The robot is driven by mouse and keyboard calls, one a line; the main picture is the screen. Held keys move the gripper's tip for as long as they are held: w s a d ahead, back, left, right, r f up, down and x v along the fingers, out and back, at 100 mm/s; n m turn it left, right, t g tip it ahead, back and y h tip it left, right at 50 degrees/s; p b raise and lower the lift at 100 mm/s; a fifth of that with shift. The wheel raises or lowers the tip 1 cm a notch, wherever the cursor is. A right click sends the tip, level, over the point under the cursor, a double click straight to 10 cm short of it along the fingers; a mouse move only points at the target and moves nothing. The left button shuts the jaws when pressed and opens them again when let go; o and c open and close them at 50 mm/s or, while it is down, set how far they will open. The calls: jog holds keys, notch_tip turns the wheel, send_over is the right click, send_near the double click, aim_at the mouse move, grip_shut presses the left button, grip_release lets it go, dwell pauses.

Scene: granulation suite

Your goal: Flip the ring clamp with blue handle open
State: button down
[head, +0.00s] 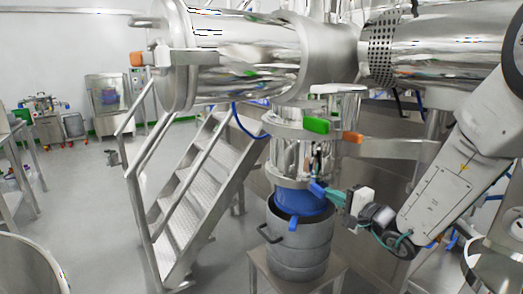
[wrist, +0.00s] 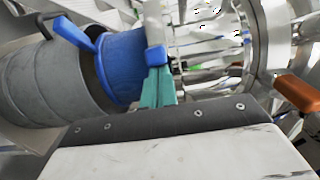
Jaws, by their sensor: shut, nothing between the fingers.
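A blue sleeve or ring (head: 304,203) sits at the bottom of the shiny vertical outlet, above a grey drum. A blue handle (head: 321,189) sticks out from its upper right, towards my gripper. In the wrist view the blue handle (wrist: 155,56) is right at the tips of my teal fingers. A second blue lever (wrist: 72,33) shows on the sleeve's far side. My gripper (head: 346,208) is shut and empty beside the handle; its fingers (wrist: 155,84) also show in the wrist view. I cannot tell whether they touch the handle. The clamp's closure is partly hidden.
The grey drum (head: 299,242) stands on a metal stand below the sleeve. Green (head: 316,124) and orange (head: 352,137) handles sit on the outlet above. Metal stairs (head: 190,190) stand to the left. The floor at far left has free room.

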jog(key=a, duration=0.6)
jog(key=shift+s+a, duration=0.25)
jog(key=shift+s, duration=0.15)
dwell(0.4)
